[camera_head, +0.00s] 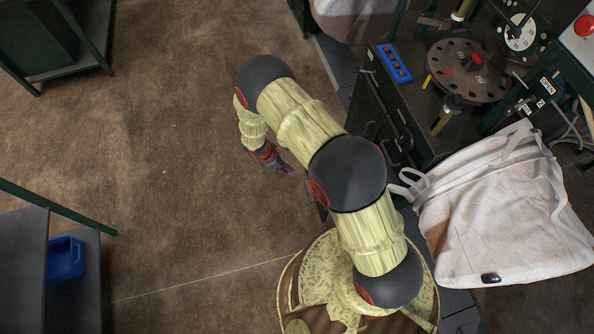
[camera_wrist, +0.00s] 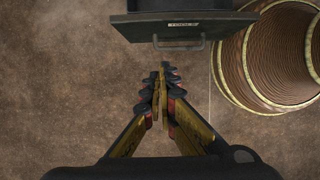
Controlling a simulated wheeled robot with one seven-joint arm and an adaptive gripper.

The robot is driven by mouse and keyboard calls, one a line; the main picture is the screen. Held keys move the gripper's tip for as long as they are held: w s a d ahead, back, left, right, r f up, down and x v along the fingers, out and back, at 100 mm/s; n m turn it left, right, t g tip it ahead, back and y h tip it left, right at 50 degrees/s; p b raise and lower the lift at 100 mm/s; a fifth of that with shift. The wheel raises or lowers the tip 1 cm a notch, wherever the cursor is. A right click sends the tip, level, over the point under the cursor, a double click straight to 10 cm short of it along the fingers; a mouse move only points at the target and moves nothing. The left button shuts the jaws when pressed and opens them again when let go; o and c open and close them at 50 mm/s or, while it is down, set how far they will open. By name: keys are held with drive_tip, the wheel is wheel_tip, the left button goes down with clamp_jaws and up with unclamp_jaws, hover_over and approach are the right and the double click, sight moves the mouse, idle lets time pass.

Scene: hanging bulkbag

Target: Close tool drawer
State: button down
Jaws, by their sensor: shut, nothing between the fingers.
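The tool drawer (camera_wrist: 140,29) is at the top of the wrist view, with a dark front, a small label reading TOOLS and a bar handle (camera_wrist: 180,46). How far it stands out cannot be told. My gripper (camera_wrist: 165,72) is shut and empty, its fingertips just below the handle in the picture, slightly left of its middle, with a visible gap. In the head view my gripper (camera_head: 281,168) hangs over the floor left of the dark workbench (camera_head: 431,133).
A white bulk bag (camera_head: 505,215) hangs right of my arm. The bench carries a blue holder (camera_head: 393,63) and a round dial plate (camera_head: 468,71). A shelf with a blue bin (camera_head: 65,258) stands lower left. Brown floor (camera_head: 165,140) is clear left of my gripper.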

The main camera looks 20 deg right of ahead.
drive_tip(key=shift+d+f+b, duration=1.1)
drive_tip(key=shift+d+f, duration=0.8)
drive_tip(key=shift+f, duration=0.3)
drive_tip(key=shift+d+f+b, duration=1.1)
drive_tip(key=shift+d+f, duration=0.8)
drive_tip(key=shift+f, duration=0.3)
